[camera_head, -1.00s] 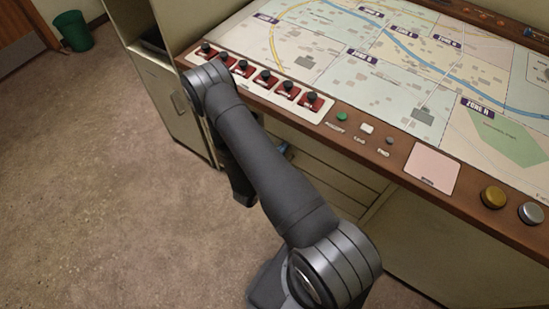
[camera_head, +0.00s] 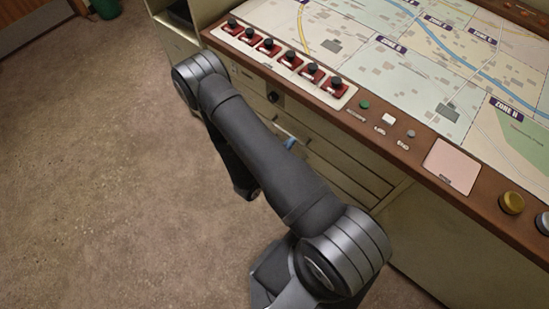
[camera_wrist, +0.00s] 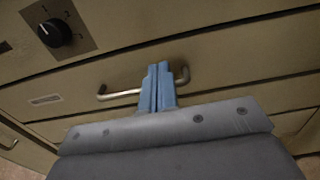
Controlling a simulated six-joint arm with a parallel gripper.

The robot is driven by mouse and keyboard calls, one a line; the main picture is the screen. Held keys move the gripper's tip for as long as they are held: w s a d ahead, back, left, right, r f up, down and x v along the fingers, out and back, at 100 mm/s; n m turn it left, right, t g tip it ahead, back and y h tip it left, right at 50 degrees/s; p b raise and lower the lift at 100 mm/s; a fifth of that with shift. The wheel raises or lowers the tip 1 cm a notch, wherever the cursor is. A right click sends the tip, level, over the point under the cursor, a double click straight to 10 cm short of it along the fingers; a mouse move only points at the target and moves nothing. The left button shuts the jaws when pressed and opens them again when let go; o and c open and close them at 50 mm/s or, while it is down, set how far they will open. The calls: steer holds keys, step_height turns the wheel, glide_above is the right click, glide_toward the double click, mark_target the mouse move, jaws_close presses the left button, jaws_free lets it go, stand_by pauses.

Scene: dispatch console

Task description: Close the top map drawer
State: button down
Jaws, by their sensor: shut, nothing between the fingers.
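The map drawer front (camera_wrist: 228,62) is a beige panel with a metal bar handle (camera_wrist: 117,94). A stack of such fronts (camera_head: 340,160) shows under the console top in the head view. My gripper (camera_wrist: 162,66) has two blue fingers pressed together, with nothing between them. The fingers are in front of the handle and overlap its middle in the wrist view; I cannot tell whether they touch it or the drawer front. In the head view only a bit of blue fingertip (camera_head: 290,143) shows past my arm. How far out the drawer stands is unclear.
A black dial (camera_wrist: 55,33) is on the panel above the drawer, at upper left. Open floor (camera_head: 110,190) lies to the left.

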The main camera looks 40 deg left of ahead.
steer(key=s, duration=0.7)
steer(key=shift+s, duration=0.4)
steer(key=shift+w, duration=6.85)
steer(key=shift+s, duration=0.1)
steer(key=s, duration=1.3)
glide_toward(305, 127)
steer(key=w, duration=0.6)
steer(key=shift+w, duration=0.35)
